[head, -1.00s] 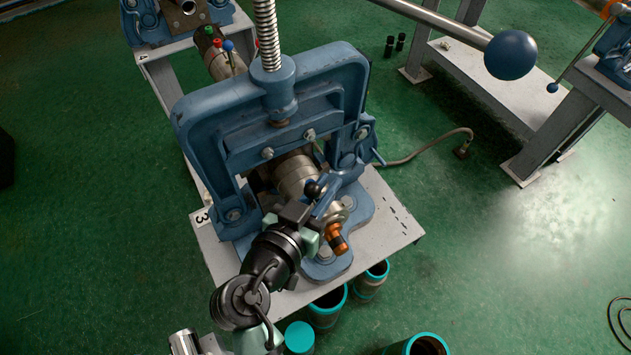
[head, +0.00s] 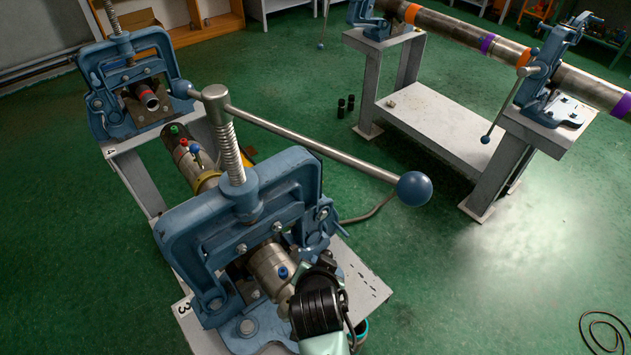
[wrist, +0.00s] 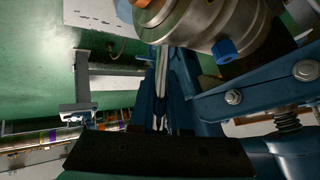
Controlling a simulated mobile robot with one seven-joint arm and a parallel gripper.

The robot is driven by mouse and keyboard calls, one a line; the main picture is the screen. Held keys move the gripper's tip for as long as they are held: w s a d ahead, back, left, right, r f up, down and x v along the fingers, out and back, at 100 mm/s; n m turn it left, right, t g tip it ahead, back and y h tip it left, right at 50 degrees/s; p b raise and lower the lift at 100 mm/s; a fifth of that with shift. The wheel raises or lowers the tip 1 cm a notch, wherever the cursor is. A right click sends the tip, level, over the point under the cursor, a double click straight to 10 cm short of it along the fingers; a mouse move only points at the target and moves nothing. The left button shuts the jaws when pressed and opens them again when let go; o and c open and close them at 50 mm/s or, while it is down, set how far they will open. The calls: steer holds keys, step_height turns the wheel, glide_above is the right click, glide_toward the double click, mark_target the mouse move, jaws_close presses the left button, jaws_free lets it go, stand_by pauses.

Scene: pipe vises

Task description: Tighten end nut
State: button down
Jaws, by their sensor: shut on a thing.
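The pipe end assembly (head: 270,266) is a silver, stepped cylinder with a blue knob. It sits in the jaw of the near blue vise (head: 200,225). It also shows large at the top of the wrist view (wrist: 215,25), beside an orange fitting (wrist: 139,3). My gripper (head: 322,268) is at the front right of this pipe end, and its black body hides the parts behind it. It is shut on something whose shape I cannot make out. The end nut cannot be told apart clearly from the other rings. Any contact at the fingertips is hidden.
The vise's long handle with blue ball ends (head: 414,188) spans above and behind my gripper. A second blue vise (head: 130,85) stands at the back left. A grey bench (head: 440,112) carries a long banded pipe. Open green floor lies to the right.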

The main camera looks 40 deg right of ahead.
steer(key=shift+s+d+f, duration=0.25)
steer(key=c, duration=0.9)
jaws_free()
steer(key=shift+w+d+f, duration=0.1)
steer(key=shift+d, duration=0.05)
steer(key=v, duration=1.3)
steer(key=shift+b, duration=0.35)
steer(key=shift+w+d, duration=0.1)
